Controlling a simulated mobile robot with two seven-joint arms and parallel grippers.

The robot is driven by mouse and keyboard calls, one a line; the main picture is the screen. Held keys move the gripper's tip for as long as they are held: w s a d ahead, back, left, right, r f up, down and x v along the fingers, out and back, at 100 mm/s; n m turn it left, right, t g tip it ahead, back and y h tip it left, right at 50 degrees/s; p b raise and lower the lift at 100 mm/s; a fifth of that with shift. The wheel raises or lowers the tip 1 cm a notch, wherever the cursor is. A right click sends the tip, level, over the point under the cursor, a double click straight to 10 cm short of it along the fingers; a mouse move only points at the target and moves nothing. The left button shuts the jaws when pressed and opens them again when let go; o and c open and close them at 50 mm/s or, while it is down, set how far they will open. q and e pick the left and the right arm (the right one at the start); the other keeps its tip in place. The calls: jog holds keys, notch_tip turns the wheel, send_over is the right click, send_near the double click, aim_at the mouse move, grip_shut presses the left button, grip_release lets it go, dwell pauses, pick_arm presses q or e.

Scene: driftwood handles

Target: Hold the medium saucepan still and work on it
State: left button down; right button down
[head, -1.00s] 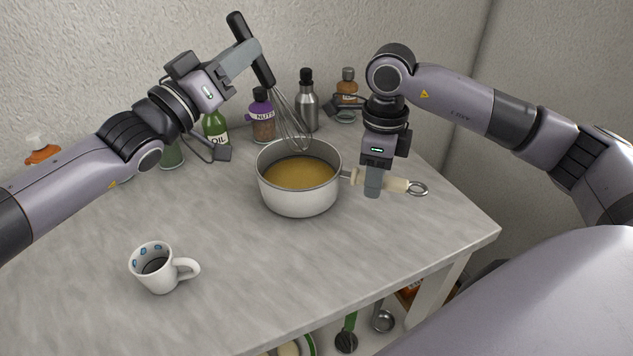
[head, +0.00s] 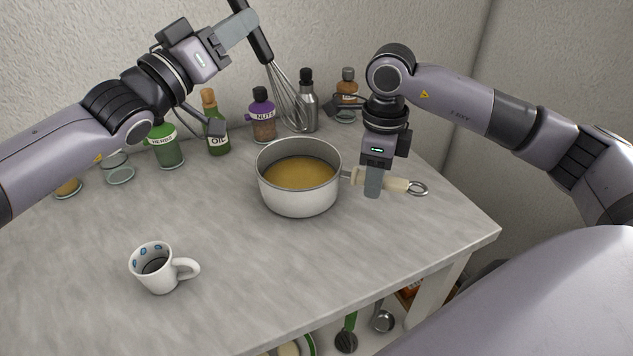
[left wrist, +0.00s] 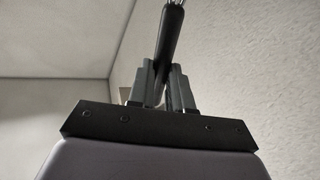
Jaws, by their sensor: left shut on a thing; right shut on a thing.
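The medium saucepan (head: 300,201) stands upright on the counter, white outside, with yellow-brown liquid (head: 300,172) in it. Its pale handle (head: 396,184) points right and ends in a metal ring. My right gripper (head: 373,190) is shut on that handle, pointing down. My left gripper (head: 250,22) is shut on the black handle of a whisk (head: 285,95) and holds it up behind the pan. The whisk's wires hang down, apart from the liquid as far as I can see. In the left wrist view the whisk's handle (left wrist: 170,40) rises from between the fingers (left wrist: 168,85).
Behind the pan stand a nuts jar (head: 263,118), a metal bottle (head: 307,105), an oil bottle (head: 215,128) and a herbs jar (head: 168,148). A white mug (head: 157,268) stands at the front left. The counter (head: 240,270) between mug and pan is clear.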

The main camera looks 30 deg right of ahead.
jog(key=c, duration=0.7)
grip_release()
jog(key=shift+r, duration=0.1)
notch_tip(320, 180, up, 12)
jog(key=shift+f, duration=0.1)
jog(key=shift+s, duration=0.1)
